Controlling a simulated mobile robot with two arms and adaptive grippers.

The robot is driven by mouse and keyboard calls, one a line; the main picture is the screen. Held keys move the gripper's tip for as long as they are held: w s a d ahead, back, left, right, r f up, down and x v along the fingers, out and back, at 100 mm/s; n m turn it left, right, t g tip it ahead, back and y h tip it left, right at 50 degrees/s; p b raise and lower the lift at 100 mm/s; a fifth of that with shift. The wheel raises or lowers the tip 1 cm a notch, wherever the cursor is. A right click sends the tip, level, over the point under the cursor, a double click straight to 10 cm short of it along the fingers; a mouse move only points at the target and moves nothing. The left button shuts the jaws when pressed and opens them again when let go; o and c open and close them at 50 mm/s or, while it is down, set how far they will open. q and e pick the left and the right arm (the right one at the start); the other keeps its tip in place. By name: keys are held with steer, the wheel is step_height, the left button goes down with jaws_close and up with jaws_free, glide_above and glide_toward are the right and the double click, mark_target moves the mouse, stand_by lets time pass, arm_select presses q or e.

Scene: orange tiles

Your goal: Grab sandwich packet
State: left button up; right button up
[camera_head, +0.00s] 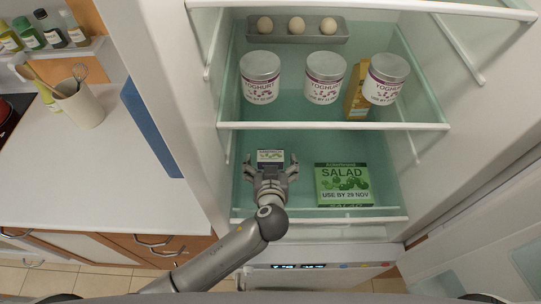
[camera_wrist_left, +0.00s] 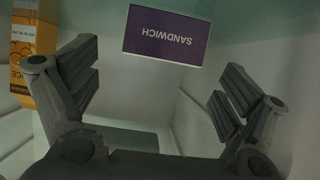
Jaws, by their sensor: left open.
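The sandwich packet (camera_head: 270,156) stands on the lower fridge shelf toward the back left; in the head view only its top part shows above my gripper. In the left wrist view its purple face with the word SANDWICH (camera_wrist_left: 166,36) appears upside down, between and beyond the fingertips. My left gripper (camera_head: 271,165) is open in front of the packet, with its fingers spread to either side. In the left wrist view the open fingers (camera_wrist_left: 162,82) show a clear gap between them and hold nothing. My right gripper is not in view.
A green salad box (camera_head: 344,184) sits right of my gripper on the same shelf. Three yoghurt tubs (camera_head: 324,80) and a yellow carton (camera_head: 357,95) stand on the shelf above (camera_head: 300,126). The carton (camera_wrist_left: 36,50) shows in the wrist view. The open fridge door (camera_head: 480,195) is at right.

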mark_target(270, 156)
arm_select(q)
steer(key=shift+p+x, duration=0.45)
steer(key=shift+x, duration=1.15)
steer(key=c, duration=1.1)
steer(key=shift+r, duration=0.1)
